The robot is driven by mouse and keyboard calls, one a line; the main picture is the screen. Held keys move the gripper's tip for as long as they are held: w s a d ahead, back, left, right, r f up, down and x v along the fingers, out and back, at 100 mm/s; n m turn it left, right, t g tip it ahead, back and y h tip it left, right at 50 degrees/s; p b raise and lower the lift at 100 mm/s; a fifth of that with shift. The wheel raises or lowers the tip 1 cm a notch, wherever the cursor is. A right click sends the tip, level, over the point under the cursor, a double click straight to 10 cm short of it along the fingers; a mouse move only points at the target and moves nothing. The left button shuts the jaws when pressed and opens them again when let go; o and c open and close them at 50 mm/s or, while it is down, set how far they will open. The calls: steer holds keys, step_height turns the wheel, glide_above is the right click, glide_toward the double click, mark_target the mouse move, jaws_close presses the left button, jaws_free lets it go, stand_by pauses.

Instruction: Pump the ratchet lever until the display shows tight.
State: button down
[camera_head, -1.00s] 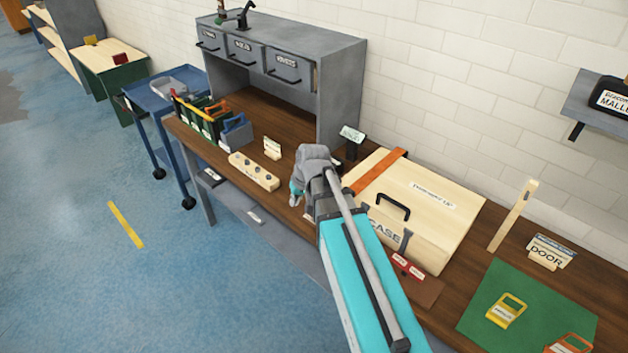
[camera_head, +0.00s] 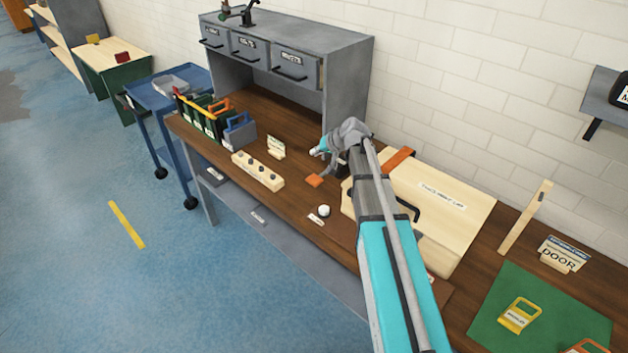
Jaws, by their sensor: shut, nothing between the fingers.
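My gripper (camera_head: 322,160) is at the end of my teal and grey arm, over the bench just left of the wooden case (camera_head: 450,205). It is shut and empty, and its fingertips are small and partly hard to make out. An orange strap (camera_head: 399,159) runs over the back left of the case. A small orange piece (camera_head: 314,180) lies on the bench just below my gripper. The ratchet and its lever cannot be made out; my arm covers that area. The small display seen earlier behind my gripper is hidden by my arm now.
A round white knob (camera_head: 324,211) sits on the bench in front of the case. A wooden block with dark knobs (camera_head: 257,171) and a small sign (camera_head: 276,147) stand left. A grey drawer cabinet (camera_head: 290,70) rises behind. A green mat (camera_head: 550,310) lies at right.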

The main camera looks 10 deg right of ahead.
mark_target(315, 180)
steer(key=shift+a+f, duration=0.1)
steer(key=shift+f, duration=0.05)
step_height(315, 180, down, 8)
steer(key=b, duration=0.8)
steer(key=shift+s+f+b, duration=0.15)
steer(key=shift+f+b, duration=0.1)
steer(key=shift+b, duration=0.15)
stand_by(0.7)
